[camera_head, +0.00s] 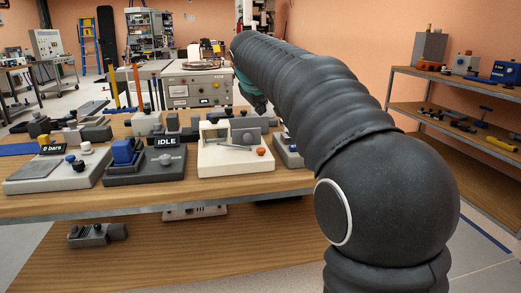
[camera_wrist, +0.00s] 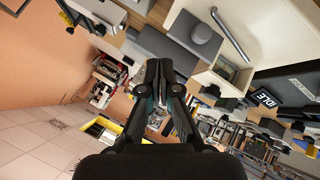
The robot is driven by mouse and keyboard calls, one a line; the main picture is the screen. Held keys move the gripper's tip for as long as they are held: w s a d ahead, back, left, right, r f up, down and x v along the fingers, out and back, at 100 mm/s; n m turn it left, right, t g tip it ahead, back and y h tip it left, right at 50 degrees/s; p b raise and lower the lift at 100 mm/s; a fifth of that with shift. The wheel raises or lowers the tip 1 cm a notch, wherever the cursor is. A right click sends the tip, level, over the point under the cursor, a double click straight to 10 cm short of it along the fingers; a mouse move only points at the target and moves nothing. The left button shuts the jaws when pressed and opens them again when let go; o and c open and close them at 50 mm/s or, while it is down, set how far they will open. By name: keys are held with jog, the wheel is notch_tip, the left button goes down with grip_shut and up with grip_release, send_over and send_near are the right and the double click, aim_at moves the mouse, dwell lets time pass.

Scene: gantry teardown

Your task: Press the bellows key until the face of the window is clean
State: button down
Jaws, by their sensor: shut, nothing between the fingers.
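A cream-coloured station (camera_head: 235,162) stands on the bench in the head view, with a small framed box, a grey block, a thin grey bar and an orange knob. I cannot tell for sure which part is the bellows key, and the state of the window's face is too small to read. A cream housing with a grey bar and a dark grey block also shows at the top right of the wrist view (camera_wrist: 275,35). My gripper (camera_wrist: 160,66) is shut and empty in the wrist view, apart from the parts behind it. In the head view my arm hides the fingertips.
Left of the cream station stand a dark unit with an IDLE display (camera_head: 165,142) and a blue block, and a grey unit reading 0 bars (camera_head: 52,148). More fixtures crowd the bench (camera_head: 150,204) behind. A shelf rack (camera_head: 445,106) stands at right.

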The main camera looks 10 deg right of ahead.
aim_at(260, 150)
jog(key=shift+f, duration=0.15)
notch_tip(260, 150, down, 9)
jog(key=b, duration=0.5)
jog(key=shift+r, duration=0.2)
jog(key=shift+f, duration=0.1)
dwell(1.2)
jog(key=shift+f+b, duration=0.3)
jog(key=shift+f+b, duration=0.4)
jog(key=shift+f, duration=0.2)
dwell(0.8)
jog(key=shift+r, duration=0.2)
jog(key=shift+r+p, duration=0.8)
jog(key=shift+p, duration=0.05)
jog(key=shift+r, duration=0.1)
